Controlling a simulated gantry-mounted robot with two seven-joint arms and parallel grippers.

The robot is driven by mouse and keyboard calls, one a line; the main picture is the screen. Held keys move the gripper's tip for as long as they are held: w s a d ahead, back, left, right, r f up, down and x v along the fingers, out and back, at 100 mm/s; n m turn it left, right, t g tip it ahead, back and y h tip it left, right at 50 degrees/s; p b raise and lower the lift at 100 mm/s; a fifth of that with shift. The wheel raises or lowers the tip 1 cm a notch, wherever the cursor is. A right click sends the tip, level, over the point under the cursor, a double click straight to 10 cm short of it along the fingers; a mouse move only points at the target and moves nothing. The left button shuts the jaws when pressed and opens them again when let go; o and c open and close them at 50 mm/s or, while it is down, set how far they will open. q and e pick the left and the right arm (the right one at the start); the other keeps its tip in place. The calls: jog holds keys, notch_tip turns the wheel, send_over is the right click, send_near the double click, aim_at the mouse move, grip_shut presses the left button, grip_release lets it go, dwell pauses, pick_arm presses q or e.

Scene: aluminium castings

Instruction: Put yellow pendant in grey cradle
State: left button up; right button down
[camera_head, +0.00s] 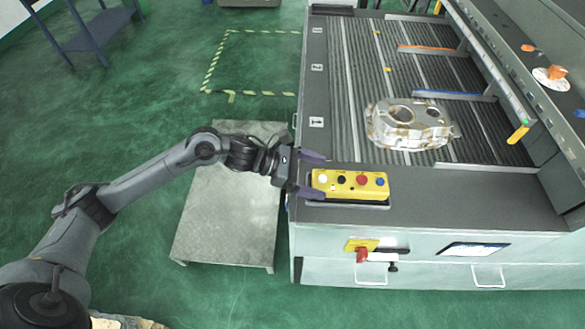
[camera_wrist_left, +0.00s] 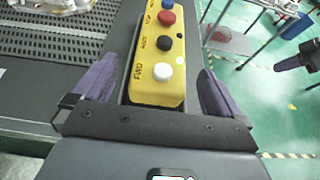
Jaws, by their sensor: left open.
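The yellow pendant (camera_head: 349,179) lies on the dark front ledge of the machine, with white, black, red and blue buttons facing up. The grey cradle (camera_head: 345,205) shows as a thin rim along its near side; I cannot tell how deep the pendant sits in it. My left gripper (camera_head: 311,175) is open, its purple fingers on either side of the pendant's left end. In the left wrist view the pendant (camera_wrist_left: 158,88) runs between the two fingers, with gaps on both sides. A dark gripper at that view's right edge (camera_wrist_left: 300,60) looks like my right one, its jaws unclear.
A metal casting (camera_head: 408,125) rests on the ribbed conveyor behind the pendant. A grey platform (camera_head: 228,215) stands on the green floor under my left arm. The ledge right of the pendant is clear.

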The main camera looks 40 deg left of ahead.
pick_arm(q)
jog(key=v, duration=0.5)
jog(key=shift+a+b, duration=0.15)
jog(key=shift+b, duration=0.2)
jog(key=shift+s+a+r, duration=0.35)
jog(key=shift+s+a, duration=0.05)
jog(key=shift+a, duration=0.05)
jog(key=shift+a, duration=0.1)
